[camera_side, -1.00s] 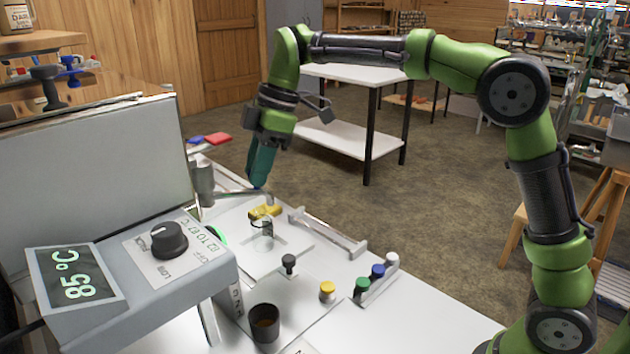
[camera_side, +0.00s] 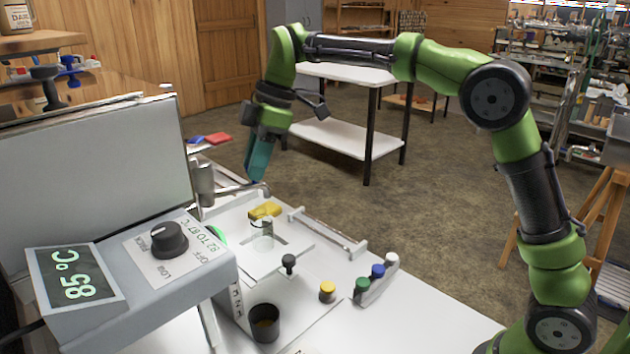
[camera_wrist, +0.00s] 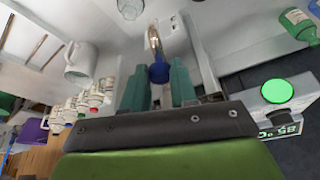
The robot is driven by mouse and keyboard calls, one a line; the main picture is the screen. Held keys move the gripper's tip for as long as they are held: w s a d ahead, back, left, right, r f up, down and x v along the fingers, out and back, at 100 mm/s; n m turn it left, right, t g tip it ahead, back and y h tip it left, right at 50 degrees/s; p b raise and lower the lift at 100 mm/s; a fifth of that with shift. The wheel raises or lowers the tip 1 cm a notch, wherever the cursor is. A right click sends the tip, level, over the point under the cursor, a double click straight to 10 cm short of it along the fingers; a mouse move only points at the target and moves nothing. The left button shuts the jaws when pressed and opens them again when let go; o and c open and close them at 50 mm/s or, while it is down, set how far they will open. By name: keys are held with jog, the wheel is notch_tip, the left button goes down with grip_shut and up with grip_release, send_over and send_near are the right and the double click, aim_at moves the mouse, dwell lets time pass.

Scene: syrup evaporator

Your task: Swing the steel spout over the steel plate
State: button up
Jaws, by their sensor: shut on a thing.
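The steel spout (camera_side: 232,190) is a thin pipe reaching right from a grey upright beside the evaporator. My gripper (camera_side: 254,180) points down at its outer end and is shut on the spout. In the wrist view, my teal fingers (camera_wrist: 159,88) stand on either side of a blue knob (camera_wrist: 158,72), with a shiny metal piece (camera_wrist: 153,42) beyond it. What the fingers touch is partly hidden. A pale flat plate (camera_side: 262,262), seemingly the steel plate, lies on the table nearer the side camera than the spout's end.
A low rail (camera_side: 328,232) runs along the right. A black cup (camera_side: 264,322) and several coloured-capped items (camera_side: 377,272) stand nearer. The control box (camera_side: 150,265) reads 85 °C.

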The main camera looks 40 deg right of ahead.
jog(key=shift+w+d, duration=0.25)
jog(key=shift+w, duration=0.9)
jog(key=shift+w, duration=0.35)
jog(key=o, duration=0.6)
jog(key=v, duration=0.5)
